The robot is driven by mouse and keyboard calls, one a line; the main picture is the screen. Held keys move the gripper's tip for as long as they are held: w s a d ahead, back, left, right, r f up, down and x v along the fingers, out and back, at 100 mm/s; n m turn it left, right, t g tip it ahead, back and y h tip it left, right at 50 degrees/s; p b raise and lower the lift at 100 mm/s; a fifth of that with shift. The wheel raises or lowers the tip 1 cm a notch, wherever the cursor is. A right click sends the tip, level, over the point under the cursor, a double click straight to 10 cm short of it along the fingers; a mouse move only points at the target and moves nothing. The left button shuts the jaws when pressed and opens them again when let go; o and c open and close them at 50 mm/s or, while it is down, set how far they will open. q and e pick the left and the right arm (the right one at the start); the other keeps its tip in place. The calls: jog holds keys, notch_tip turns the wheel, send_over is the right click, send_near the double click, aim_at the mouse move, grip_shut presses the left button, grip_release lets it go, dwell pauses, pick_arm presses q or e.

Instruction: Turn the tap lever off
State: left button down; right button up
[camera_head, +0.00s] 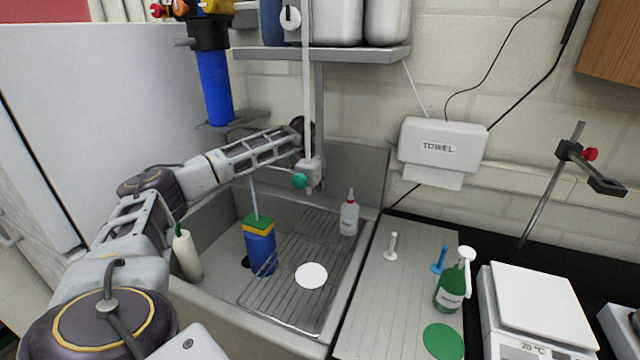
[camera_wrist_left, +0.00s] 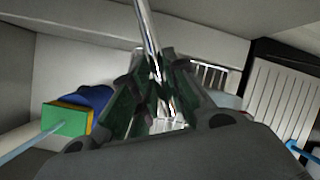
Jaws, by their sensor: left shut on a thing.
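The tap (camera_head: 311,172) hangs over the sink at the lower end of a pale upright pipe, with a round teal knob (camera_head: 300,181) on its left side. My left gripper (camera_head: 303,128) is at the pipe, above the tap, and its fingers are mostly hidden in the head view. In the left wrist view, the dark fingers (camera_wrist_left: 155,90) of this gripper are closed around a shiny metal rod (camera_wrist_left: 147,32). I cannot tell for sure whether this rod is the tap lever or a pipe. My right gripper is not in view.
The sink (camera_head: 215,300) holds a wire rack (camera_head: 290,290), a blue container (camera_head: 260,250), a white bottle (camera_head: 348,215) and a cream bottle (camera_head: 186,255). A shelf (camera_head: 330,54) is above. A drainboard (camera_head: 385,300) with small items and a scale (camera_head: 535,310) stand right.

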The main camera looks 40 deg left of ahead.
pick_arm(q)
jog(key=shift+s+a+m+h, duration=0.4)
jog(key=shift+s+a+m, duration=0.1)
jog(key=shift+a+m, duration=0.4)
jog(key=shift+s+a+m+h, duration=0.4)
jog(key=shift+s+a+m, duration=0.05)
jog(key=shift+a+m, duration=0.45)
jog(key=shift+s+a+m+h, duration=0.45)
jog(key=shift+a+m, duration=0.35)
jog(key=shift+m, duration=0.2)
jog(key=shift+r, duration=0.1)
jog(key=c, duration=1.4)
grip_release()
jog(key=shift+s+a, duration=0.1)
jog(key=shift+v, duration=5.95)
jog(key=shift+s, duration=0.25)
